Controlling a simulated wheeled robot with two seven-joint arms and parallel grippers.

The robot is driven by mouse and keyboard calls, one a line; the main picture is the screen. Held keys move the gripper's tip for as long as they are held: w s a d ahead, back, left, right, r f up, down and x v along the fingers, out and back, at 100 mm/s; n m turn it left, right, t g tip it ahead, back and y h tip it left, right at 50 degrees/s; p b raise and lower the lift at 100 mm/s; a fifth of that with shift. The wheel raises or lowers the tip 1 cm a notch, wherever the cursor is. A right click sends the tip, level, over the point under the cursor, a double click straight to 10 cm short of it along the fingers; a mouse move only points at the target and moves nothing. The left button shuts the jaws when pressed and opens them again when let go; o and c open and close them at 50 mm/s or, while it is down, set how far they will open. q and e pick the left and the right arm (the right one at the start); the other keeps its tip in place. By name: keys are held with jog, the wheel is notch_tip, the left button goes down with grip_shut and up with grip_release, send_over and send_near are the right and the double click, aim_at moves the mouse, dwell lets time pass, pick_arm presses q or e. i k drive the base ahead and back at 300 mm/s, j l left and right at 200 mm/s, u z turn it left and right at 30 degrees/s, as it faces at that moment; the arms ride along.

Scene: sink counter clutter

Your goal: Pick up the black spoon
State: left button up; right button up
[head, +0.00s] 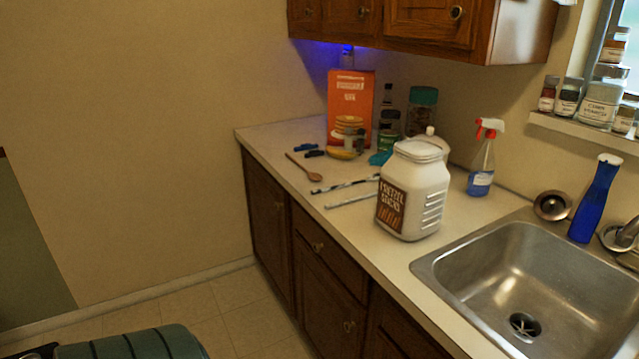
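No black spoon can be clearly made out in the head view. A small dark item (315,153) lies at the back left of the counter, too small to identify. Beside it is a small dark blue item (305,147). A brown wooden spoon (303,168) lies just in front of them, near the counter's left edge. A black-and-white stick-like item (345,185) lies further forward, left of the large white jar. Neither of my grippers is in view.
A steel sink (530,275) is at right. Cabinets (430,25) hang above. A green striped object (130,345) is at lower left.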

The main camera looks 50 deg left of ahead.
aim_at(374, 177)
jog(key=u, duration=1.45)
jog(key=z, duration=1.6)
jog(key=j, duration=2.4)
